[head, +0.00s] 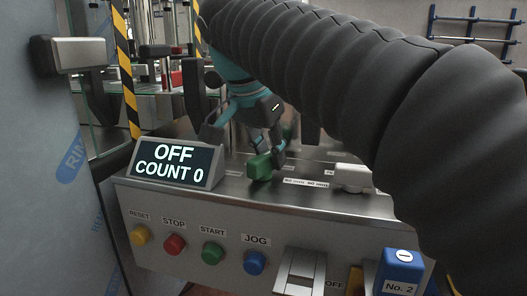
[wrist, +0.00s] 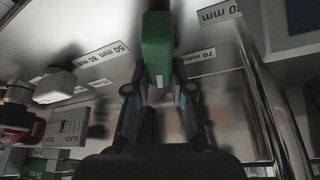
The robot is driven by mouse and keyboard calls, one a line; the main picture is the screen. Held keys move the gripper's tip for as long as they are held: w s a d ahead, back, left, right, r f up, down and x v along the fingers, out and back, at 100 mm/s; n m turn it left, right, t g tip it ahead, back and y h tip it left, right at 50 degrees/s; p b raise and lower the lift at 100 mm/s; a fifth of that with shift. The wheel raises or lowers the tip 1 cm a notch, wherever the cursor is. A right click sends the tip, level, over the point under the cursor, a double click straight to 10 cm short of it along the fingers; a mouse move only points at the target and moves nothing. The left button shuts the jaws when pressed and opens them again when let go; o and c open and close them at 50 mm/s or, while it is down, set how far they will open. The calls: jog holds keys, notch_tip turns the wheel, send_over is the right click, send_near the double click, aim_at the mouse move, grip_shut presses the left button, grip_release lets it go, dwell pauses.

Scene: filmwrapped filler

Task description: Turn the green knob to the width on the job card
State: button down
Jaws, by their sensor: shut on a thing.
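The green knob (head: 259,167) stands on the metal top of the machine's control box. In the wrist view the green knob (wrist: 157,42) is an upright bar in the picture, with a pale mark at its near end. My gripper (head: 275,152) is shut on it from above; in the wrist view my gripper (wrist: 158,92) has a finger on each side of it. White labels lie around the knob: one (wrist: 103,54) reads 50 mm and 80 mm, another (wrist: 199,56) reads 70 mm, and a third (wrist: 219,12) is partly cut off. I cannot identify a job card.
A display (head: 173,163) reads OFF, COUNT 0. The front panel carries RESET (head: 140,235), STOP (head: 175,245), START (head: 213,253) and JOG (head: 255,263) buttons. A white knob (head: 352,178) stands right of the green one. A blue No. 2 block (head: 398,271) is at lower right.

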jog(key=m, duration=0.1)
jog(key=m+g, duration=0.1)
jog(key=m, duration=0.1)
jog(key=m+h, duration=0.1)
jog(key=shift+s+d+m+g, duration=0.25)
jog(key=shift+s+m+g, duration=0.05)
jog(key=shift+s, duration=0.05)
jog(key=shift+s+d+m+g, duration=0.1)
jog(key=shift+s+m+g, duration=0.2)
jog(key=shift+m, duration=0.7)
jog(key=shift+s+m+g, duration=0.1)
jog(key=shift+m+g, duration=0.3)
jog(key=shift+m, duration=0.6)
jog(key=c, duration=1)
grip_release()
jog(key=shift+h, duration=0.3)
